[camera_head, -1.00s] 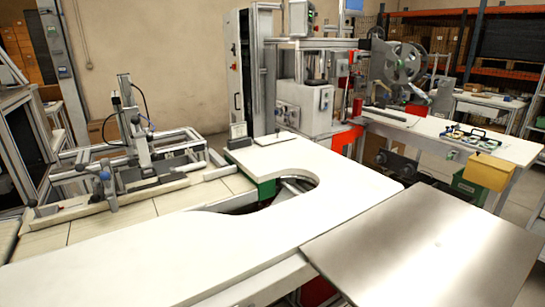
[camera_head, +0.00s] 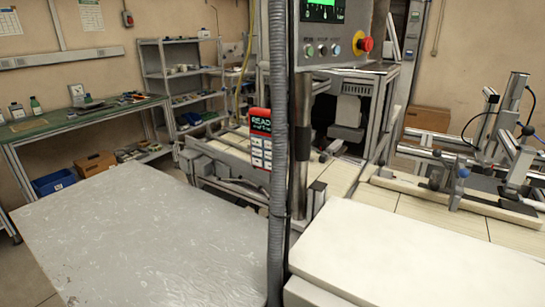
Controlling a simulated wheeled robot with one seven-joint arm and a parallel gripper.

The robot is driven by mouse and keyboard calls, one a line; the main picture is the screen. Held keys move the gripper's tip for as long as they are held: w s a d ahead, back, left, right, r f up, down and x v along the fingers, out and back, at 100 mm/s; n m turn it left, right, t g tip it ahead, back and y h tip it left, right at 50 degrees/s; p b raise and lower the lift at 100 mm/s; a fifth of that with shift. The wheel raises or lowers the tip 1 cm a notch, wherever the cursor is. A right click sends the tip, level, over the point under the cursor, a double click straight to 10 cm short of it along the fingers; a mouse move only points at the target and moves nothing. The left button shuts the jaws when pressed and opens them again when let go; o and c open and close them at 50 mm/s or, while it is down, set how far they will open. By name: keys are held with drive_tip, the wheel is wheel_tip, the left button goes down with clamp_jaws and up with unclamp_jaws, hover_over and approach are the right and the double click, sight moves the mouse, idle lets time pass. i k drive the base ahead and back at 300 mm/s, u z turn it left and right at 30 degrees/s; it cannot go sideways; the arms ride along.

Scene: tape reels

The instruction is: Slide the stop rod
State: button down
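My gripper is not in view, and no part of my arm shows. I cannot single out the stop rod for certain. A metal fixture (camera_head: 508,160) with upright posts, rails and dark knobs stands at the right on a pale tiled surface. A second machine frame (camera_head: 235,170) with rails stands in the middle, partly hidden behind a grey corrugated hose and a post.
A grey metal tabletop (camera_head: 140,240) fills the left foreground, and a white worktop (camera_head: 400,260) the right. A green-topped bench (camera_head: 80,118) and grey shelves (camera_head: 180,80) stand behind.

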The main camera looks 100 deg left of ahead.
sight(324, 157)
drive_tip(key=u, duration=2.75)
drive_tip(key=k, duration=0.9)
drive_tip(key=i, duration=0.9)
drive_tip(key=z, duration=0.05)
